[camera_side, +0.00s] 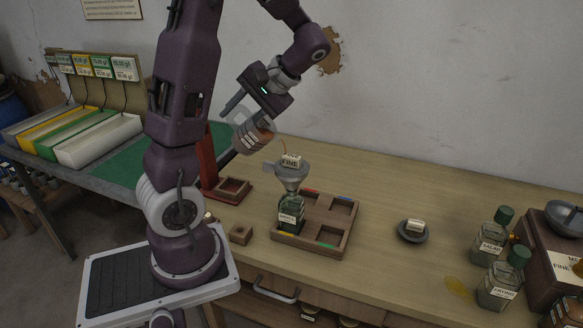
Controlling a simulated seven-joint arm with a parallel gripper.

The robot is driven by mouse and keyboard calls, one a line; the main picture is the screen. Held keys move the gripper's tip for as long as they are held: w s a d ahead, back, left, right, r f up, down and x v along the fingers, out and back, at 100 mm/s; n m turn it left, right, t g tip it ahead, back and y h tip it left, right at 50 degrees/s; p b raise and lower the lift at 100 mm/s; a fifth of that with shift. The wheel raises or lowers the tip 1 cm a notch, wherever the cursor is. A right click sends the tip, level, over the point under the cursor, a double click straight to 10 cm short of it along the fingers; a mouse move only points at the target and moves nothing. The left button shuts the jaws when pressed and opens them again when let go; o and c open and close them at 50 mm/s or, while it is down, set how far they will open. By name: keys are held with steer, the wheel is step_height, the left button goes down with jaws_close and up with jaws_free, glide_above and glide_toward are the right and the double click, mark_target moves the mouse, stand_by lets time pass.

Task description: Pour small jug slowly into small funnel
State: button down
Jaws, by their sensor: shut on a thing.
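My gripper (250,108) is shut on a small jug (254,137) with a striped label. The jug is tilted to the right, above and left of the small funnel (292,174). A thin orange-brown line runs from the jug's lip down toward the funnel, like a stream. The grey funnel, with a tag reading FINE at its top, sits in the neck of a green glass bottle (291,213). The bottle stands upright in the front-left, yellow-marked compartment of a wooden tray (318,250). The funnel's inside and the liquid level are hard to see.
A grey dish (413,233) holding a pale tagged thing is at right. Green-capped bottles (491,237) stand near a wooden box (548,262). The bench between tray and dish is clear.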

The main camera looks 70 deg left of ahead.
steer(key=shift+w+d+g+y, duration=0.35)
steer(key=shift+g+y, duration=0.2)
steer(key=shift+g, duration=0.15)
steer(key=shift+w+d+g+y, duration=0.2)
steer(key=shift+w+g+y, duration=0.15)
steer(key=shift+g+y, duration=0.3)
stand_by(2.5)
steer(key=shift+w+d+r+g, duration=0.15)
steer(key=shift+r+g, duration=0.1)
steer(key=shift+g, duration=0.1)
stand_by(0.6)
